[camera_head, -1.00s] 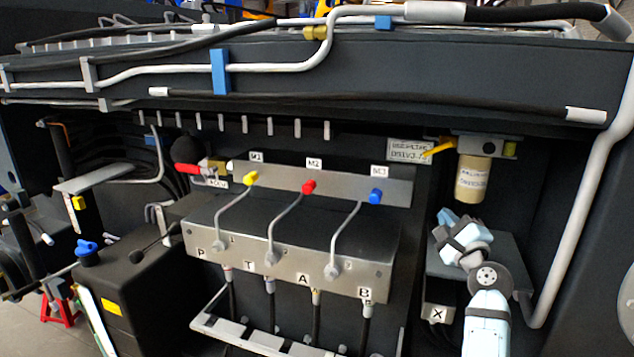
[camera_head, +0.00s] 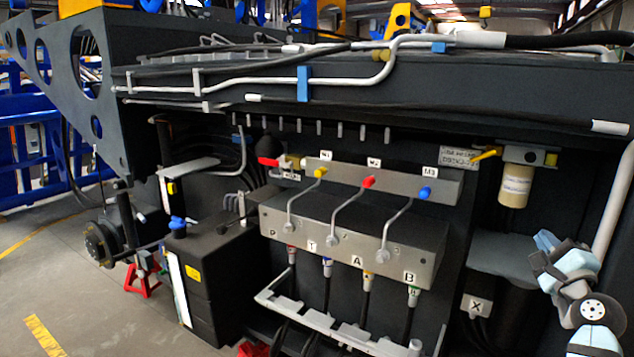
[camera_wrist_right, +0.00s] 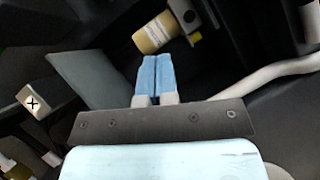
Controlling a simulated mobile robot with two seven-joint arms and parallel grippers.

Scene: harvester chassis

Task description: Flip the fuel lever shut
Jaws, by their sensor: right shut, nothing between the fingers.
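A yellow lever (camera_head: 487,154) sticks out to the left of the valve and filter head at the upper right, beside a small white label whose text is blurred. I take it for the fuel lever. A cream filter cup (camera_head: 515,186) hangs below that head; it also shows in the wrist view (camera_wrist_right: 155,34). My right gripper (camera_head: 543,240) is below and to the right of the lever, apart from it. In the wrist view its blue fingers (camera_wrist_right: 157,62) are together, empty, and point toward the filter. My left gripper is out of view.
A grey shelf (camera_head: 500,252) lies left of my right gripper, with an X plate (camera_head: 476,306) below. A thick grey pipe (camera_head: 612,205) runs close on the right. A valve block (camera_head: 350,235) with yellow, red and blue levers stands left. A red-handled valve (camera_head: 268,162) is further left.

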